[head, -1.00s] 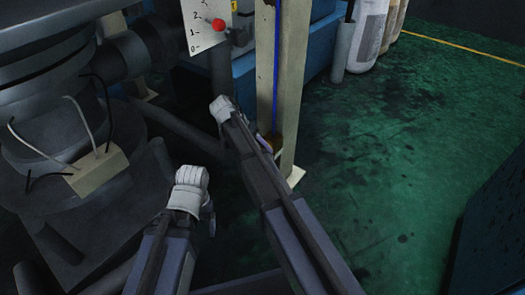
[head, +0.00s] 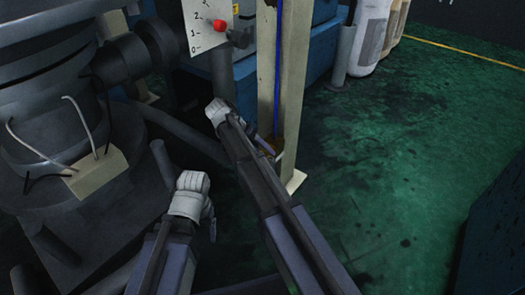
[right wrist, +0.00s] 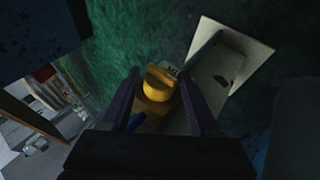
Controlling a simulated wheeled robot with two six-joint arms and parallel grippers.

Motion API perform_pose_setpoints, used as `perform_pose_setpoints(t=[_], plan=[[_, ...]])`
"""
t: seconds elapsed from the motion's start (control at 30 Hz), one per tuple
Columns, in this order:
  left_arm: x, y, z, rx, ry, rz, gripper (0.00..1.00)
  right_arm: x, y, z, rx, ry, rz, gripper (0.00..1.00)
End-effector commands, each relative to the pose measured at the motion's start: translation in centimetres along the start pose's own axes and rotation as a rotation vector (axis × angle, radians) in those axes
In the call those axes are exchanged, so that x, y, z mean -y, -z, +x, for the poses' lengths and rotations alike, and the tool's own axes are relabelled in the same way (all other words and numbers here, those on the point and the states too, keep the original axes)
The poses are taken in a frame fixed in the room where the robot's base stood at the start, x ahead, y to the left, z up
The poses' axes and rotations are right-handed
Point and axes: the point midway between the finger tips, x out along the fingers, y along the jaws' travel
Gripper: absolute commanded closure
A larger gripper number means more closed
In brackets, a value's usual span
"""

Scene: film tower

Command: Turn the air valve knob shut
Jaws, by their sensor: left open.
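The yellow air valve knob (right wrist: 160,84) shows in the right wrist view, with a raised bar across its face, on a yellow body. My right gripper (right wrist: 160,75) has one finger on each side of the knob, with narrow gaps that show no clear contact. In the head view the right gripper (head: 266,149) is at the cream post, beside a small yellow patch (head: 275,143) that appears to be the valve; the arm hides part of this spot. My left gripper (head: 211,222) is open and empty, low at the left, away from the valve.
The cream post (head: 286,85) carries a blue line and stands on a pale foot plate. A large grey machine (head: 45,110) fills the left. A numbered plate (head: 205,25) with a red knob (head: 219,25) is behind. Green floor (head: 390,140) is clear at right.

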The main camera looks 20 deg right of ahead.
Motion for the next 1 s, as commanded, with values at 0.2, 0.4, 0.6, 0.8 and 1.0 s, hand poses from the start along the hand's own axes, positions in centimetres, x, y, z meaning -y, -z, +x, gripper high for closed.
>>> perform_pose_setpoints(t=[0.2,0.4,0.6,0.8,1.0], plan=[[0.0,0.0,0.0,0.000,0.000,0.000,0.21,0.1,0.0,0.0,-0.001,0.001,0.001,0.21],[0.0,0.0,-0.1,0.000,0.000,0.000,0.21,0.1,0.1,-0.1,-0.002,0.002,0.001,0.21],[0.1,-0.1,-1.1,0.000,0.000,0.000,0.21,-0.1,0.2,-1.4,-0.002,0.002,0.000,0.21],[0.3,-0.2,-3.3,0.000,0.000,0.000,0.21,-0.2,0.3,-4.0,-0.003,0.002,0.000,0.21],[0.6,-0.3,-5.5,0.000,0.000,0.000,0.21,-0.2,0.3,-7.0,-0.001,0.001,-0.001,0.21]])
